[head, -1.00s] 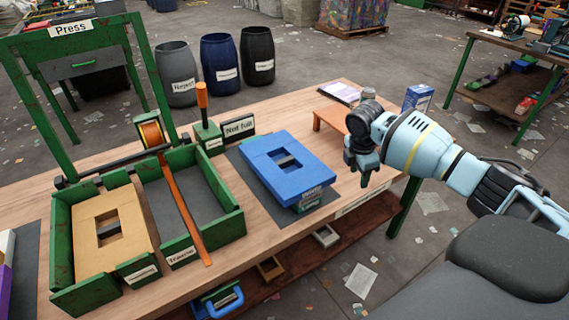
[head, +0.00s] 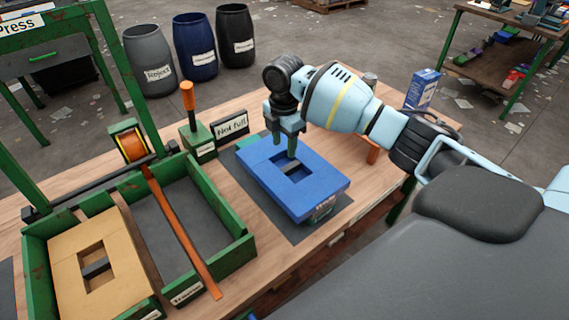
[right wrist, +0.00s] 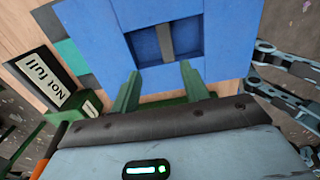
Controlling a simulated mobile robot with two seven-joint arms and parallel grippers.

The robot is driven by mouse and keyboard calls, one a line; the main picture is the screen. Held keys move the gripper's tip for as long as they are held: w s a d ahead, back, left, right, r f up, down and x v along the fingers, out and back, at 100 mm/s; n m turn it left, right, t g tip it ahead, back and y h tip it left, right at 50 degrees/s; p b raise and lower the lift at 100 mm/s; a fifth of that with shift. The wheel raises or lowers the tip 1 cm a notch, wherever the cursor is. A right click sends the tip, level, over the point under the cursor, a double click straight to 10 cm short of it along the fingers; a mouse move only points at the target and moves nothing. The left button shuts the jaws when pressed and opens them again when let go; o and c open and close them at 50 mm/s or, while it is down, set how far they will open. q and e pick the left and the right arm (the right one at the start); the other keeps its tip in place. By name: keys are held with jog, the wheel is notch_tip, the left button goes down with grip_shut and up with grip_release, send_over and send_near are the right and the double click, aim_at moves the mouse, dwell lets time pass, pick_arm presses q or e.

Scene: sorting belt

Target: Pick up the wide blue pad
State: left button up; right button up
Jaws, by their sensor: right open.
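In the right wrist view the blue pad (right wrist: 222,42) and grey bar (right wrist: 166,41) show ahead of the fingers. My right gripper (head: 284,148) is over the pad's far side, fingers pointing down. In the right wrist view it (right wrist: 160,72) is open and empty, with its fingers apart near the recess edge. I cannot tell whether they touch the pad. My left gripper is not in view.
A "Not full" sign (head: 231,126) and an orange-handled stand (head: 188,98) are left of the gripper. Green trays (head: 243,240) stand at the left, one holding a tan pad (head: 123,262). A blue-white carton (head: 421,88) is at the back right.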

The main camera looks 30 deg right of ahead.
aim_at(290, 166)
jog(key=shift+s+f, duration=0.2)
jog(key=shift+f, duration=0.3)
jog(key=shift+s+f, duration=0.2)
jog(key=shift+f, duration=0.25)
jog(key=shift+w+f, duration=0.1)
jog(key=shift+f, duration=0.25)
jog(key=shift+d+f, duration=0.15)
jog(key=f, duration=0.2)
jog(key=d+f, duration=0.1)
jog(key=f, duration=0.1)
jog(key=shift+s, duration=0.35)
jog(key=shift+f, duration=0.4)
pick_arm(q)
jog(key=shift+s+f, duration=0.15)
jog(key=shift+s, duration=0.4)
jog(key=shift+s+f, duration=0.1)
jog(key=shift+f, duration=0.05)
pick_arm(e)
grip_shut()
